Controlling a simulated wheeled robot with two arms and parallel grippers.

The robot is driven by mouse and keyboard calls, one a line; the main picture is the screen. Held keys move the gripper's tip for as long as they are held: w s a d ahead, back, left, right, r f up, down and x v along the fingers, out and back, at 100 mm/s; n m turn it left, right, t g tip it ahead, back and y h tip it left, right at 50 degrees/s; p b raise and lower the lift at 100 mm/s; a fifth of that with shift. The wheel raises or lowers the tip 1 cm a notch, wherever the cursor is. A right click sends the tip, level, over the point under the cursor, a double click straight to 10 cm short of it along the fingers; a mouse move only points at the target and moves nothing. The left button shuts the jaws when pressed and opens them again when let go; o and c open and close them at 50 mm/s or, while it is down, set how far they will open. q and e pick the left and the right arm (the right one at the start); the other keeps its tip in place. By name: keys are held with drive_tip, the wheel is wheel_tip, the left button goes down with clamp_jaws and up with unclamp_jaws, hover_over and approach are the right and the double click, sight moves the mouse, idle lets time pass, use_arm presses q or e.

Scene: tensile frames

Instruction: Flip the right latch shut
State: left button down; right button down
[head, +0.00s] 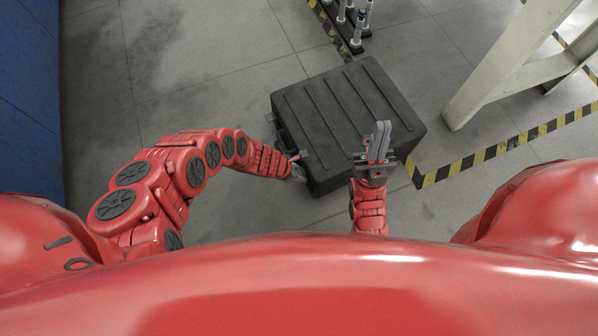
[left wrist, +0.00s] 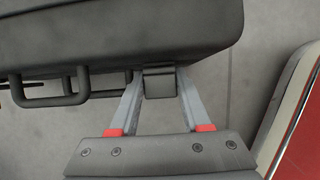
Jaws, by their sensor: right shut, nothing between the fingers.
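A closed black ribbed case (head: 335,105) lies on the floor in the head view. In the left wrist view its side (left wrist: 110,30) fills the top left, with one dark latch (left wrist: 159,84) to the right of the carry handle (left wrist: 50,98). My left gripper (head: 296,168) is at the case's near left side. Its two fingers (left wrist: 159,80) are open, one on each side of the latch; I cannot tell whether they touch it. My right gripper (head: 381,138) is shut and empty, above the case's near right part. The latch is hard to make out in the head view.
A dark rack with white-and-blue cylinders (head: 357,28) stands behind the case. A pale metal frame (head: 500,70) and yellow-black floor tape (head: 480,155) are on the right. A blue wall or cabinet (head: 28,100) is at the far left. The grey floor left of the case is clear.

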use_arm(q)
drive_tip(key=shift+c, duration=1.8)
unclamp_jaws()
drive_tip(key=p+v, duration=1.2)
drive_tip(key=v, duration=0.5)
drive_tip(key=shift+r+p, duration=0.15)
drive_tip(key=shift+p, duration=0.25)
drive_tip(key=shift+a, duration=0.1)
